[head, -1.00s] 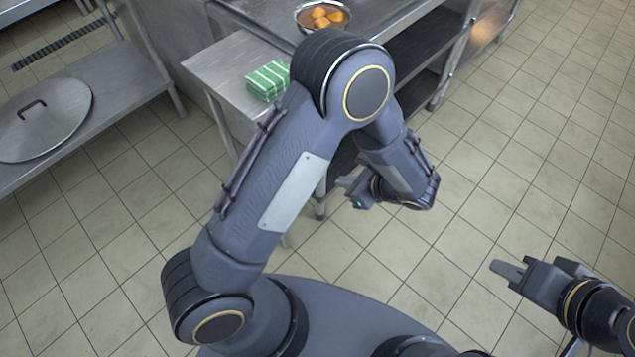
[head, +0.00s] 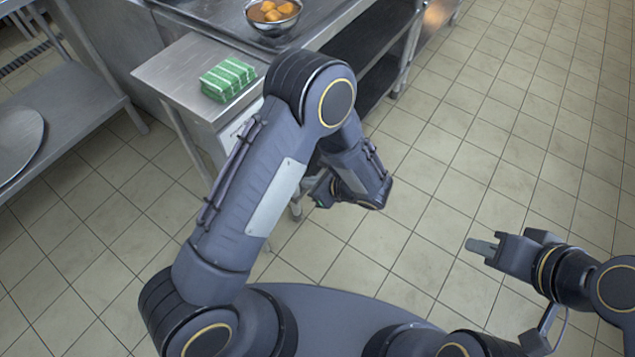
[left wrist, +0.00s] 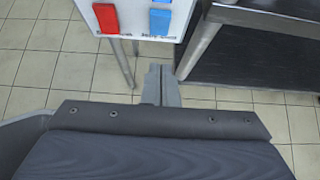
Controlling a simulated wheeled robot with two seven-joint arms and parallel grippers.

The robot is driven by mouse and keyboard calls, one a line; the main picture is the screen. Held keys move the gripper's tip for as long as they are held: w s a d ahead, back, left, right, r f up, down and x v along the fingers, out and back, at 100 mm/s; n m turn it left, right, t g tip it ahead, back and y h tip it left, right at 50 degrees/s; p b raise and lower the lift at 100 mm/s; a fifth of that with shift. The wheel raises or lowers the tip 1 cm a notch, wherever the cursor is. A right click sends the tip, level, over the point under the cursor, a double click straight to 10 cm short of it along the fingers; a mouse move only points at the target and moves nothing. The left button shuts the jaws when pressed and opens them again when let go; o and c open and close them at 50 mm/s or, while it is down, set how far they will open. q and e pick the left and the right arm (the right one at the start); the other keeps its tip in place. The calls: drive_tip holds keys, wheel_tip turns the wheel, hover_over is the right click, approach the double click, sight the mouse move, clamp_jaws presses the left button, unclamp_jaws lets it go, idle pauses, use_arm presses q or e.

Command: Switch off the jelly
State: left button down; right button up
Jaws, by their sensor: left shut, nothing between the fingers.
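A white panel (left wrist: 132,33) with a red switch (left wrist: 105,18) and a blue switch (left wrist: 160,21) shows at the top of the left wrist view. Small labels lie under both switches; I cannot read them surely. My left gripper (left wrist: 161,84) is shut and empty, just below the panel in that view, nearer the blue switch's side. In the head view my left gripper (head: 320,190) is partly hidden by its arm, beside the table. My right gripper (head: 503,245) is over the floor at the right; its finger gap is unclear.
A steel table (head: 165,75) holds a folded green striped cloth (head: 228,79). A metal bowl of orange-brown pieces (head: 272,15) stands behind it. A low shelf (head: 70,105) with a round lid (head: 18,140) is at the left. The tiled floor at right is clear.

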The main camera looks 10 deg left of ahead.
use_arm(q)
drive_tip(key=w+a+f+b, duration=0.1)
drive_tip(key=w+a+f, duration=0.1)
drive_tip(key=a, duration=0.4)
drive_tip(key=shift+w+a, duration=0.35)
drive_tip(key=shift+w, duration=0.05)
drive_tip(key=shift+w+a, duration=0.1)
drive_tip(key=shift+a, duration=0.2)
drive_tip(key=shift+r, duration=0.2)
drive_tip(key=shift+r+p, duration=0.45)
drive_tip(key=shift+r, duration=0.2)
